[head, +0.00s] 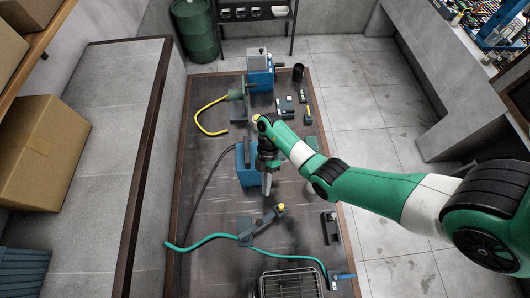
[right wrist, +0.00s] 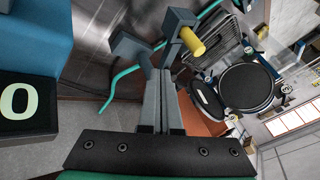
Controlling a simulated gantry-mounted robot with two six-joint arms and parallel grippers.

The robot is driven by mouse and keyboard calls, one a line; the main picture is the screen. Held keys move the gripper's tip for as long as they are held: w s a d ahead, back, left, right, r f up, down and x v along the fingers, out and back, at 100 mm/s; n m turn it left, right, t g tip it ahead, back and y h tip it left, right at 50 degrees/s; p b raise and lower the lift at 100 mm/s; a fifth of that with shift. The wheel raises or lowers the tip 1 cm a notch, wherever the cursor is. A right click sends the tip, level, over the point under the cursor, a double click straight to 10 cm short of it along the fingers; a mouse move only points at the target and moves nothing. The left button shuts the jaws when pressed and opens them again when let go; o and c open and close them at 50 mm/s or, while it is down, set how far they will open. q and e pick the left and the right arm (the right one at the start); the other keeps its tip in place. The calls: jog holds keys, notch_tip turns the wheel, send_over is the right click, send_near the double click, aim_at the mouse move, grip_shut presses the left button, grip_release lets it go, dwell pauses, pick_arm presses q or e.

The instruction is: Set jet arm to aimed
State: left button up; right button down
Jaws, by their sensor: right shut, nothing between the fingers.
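The jet arm (head: 265,223) is a grey bar with a yellow knob at its raised right end. It stands on a grey base with a teal hose, at the front middle of the bench. In the right wrist view the grey arm (right wrist: 178,22) and its yellow knob (right wrist: 190,43) show just beyond the fingers. My right gripper (head: 267,188) is shut and empty, pointing down beside the blue box, a little behind the jet arm in the head view. In the right wrist view its fingers (right wrist: 162,80) are together. My left gripper is not in view.
A blue box (head: 246,176) stands close left of my right gripper. Farther back are a grey stand with a yellow hose (head: 208,107) and a blue-grey machine (head: 260,70). A black wire rack (head: 290,285) is at the front. Small dark blocks (head: 330,228) line the right edge.

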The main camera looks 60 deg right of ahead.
aim_at(263, 221)
jog(key=b+x, duration=0.4)
jog(key=x, duration=0.4)
jog(key=shift+a+f+b, duration=0.2)
jog(key=shift+b, duration=0.1)
